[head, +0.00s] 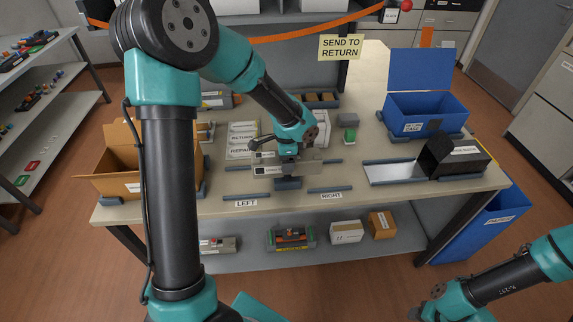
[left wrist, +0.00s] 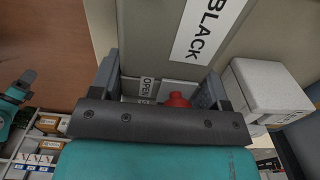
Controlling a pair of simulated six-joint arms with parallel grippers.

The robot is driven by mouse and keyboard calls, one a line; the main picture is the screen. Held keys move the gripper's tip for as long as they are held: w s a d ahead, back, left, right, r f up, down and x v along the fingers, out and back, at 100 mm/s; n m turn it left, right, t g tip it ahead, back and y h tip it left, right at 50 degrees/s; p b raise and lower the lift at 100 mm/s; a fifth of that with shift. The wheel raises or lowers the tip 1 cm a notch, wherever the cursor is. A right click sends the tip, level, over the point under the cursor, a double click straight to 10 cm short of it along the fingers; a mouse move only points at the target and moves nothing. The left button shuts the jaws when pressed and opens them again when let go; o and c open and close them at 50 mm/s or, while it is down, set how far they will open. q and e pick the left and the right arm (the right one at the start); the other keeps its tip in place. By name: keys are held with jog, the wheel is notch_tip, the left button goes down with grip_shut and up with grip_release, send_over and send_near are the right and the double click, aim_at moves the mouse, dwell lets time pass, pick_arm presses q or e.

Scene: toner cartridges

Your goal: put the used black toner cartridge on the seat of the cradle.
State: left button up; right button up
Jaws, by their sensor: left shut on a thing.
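The cartridge (head: 303,168) is a long grey-beige body with white labels, held level over the middle of the bench in the head view. In the left wrist view the cartridge (left wrist: 150,45) carries a white label reading BLACK. My left gripper (head: 288,153) is shut on it from above, with a finger on each side of it in the wrist view (left wrist: 160,85). A dark blue-grey block (head: 288,184), perhaps part of the cradle, shows below the cartridge; whether they touch I cannot tell. The cradle's seat is hidden. My right gripper (head: 430,308) is at the lower right, away from the bench.
An open cardboard box (head: 135,172) stands at the bench's left. A blue case (head: 425,112) with its lid up and a black open box (head: 462,155) stand at the right. Blue-grey strips (head: 247,197) lie along the bench front by LEFT and RIGHT labels.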

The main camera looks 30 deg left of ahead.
pick_arm(q)
jog(key=shift+w+a, duration=0.2)
jog(key=shift+w, duration=0.15)
jog(key=shift+f, duration=1.8)
jog(key=o, duration=1.2)
jog(key=shift+f, duration=0.1)
jog(key=shift+c, duration=0.2)
notch_tip(320, 180, up, 12)
jog(key=shift+r, duration=0.15)
